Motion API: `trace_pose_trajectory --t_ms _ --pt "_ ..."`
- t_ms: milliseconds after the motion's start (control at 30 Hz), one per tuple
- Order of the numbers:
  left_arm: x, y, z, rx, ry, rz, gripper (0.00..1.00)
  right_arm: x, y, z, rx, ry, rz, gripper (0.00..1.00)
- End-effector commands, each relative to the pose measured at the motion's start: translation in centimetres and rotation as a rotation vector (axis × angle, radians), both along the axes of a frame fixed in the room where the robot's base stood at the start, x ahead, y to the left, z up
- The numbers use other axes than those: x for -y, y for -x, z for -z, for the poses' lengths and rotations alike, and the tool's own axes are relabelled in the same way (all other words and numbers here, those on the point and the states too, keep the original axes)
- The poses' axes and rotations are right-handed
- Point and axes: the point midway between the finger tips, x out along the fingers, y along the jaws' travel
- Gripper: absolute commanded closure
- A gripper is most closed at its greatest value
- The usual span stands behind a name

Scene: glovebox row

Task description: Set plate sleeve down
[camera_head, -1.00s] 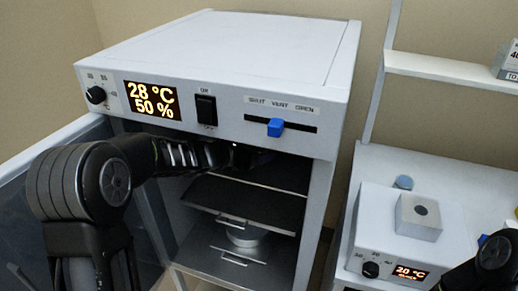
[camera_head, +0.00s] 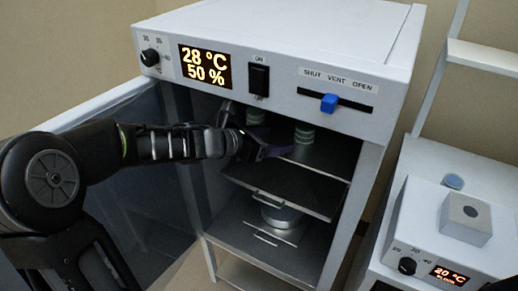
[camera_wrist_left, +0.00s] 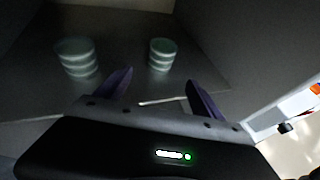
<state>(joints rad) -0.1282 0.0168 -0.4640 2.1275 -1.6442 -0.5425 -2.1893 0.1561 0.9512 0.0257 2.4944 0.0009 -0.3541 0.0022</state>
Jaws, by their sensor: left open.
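Two short stacks of pale green, ringed plates stand upright on the incubator's upper shelf (camera_head: 290,183). In the head view, one stack (camera_head: 304,133) is right of my left gripper and the other (camera_head: 255,116) is behind it, partly hidden. The wrist view shows the left stack (camera_wrist_left: 76,58) and the right stack (camera_wrist_left: 163,54) beyond my fingertips. My left gripper (camera_head: 264,143) reaches through the incubator's open front over the shelf. Its purple fingers (camera_wrist_left: 159,88) are spread, with nothing between them. I cannot tell which stack is the plate sleeve.
The incubator door (camera_head: 140,170) stands open on the left. A lower shelf (camera_head: 245,232) holds a round, pale pan (camera_head: 282,215). The incubator's top panel (camera_head: 270,75) hangs above my gripper. A small block (camera_head: 466,218) sits on a white device at the right.

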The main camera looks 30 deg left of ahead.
Motion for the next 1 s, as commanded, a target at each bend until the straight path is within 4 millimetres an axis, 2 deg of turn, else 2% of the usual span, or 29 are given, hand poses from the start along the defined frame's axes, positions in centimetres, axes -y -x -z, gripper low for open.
trace_pose_trajectory --t_ms 100,300,1000 --pt "-1.1 2.1 -0.1 0.002 0.0 -0.003 0.22 0.0 0.0 0.2 0.001 -0.001 -0.001 0.64" --pt "-2.0 4.0 0.0 0.001 0.0 0.0 0.22 0.0 -0.1 0.3 0.001 -0.001 -0.001 0.64" --pt "-2.1 4.2 0.0 0.0 0.0 0.0 0.22 0.0 -0.1 0.3 0.001 -0.001 -0.001 0.64"
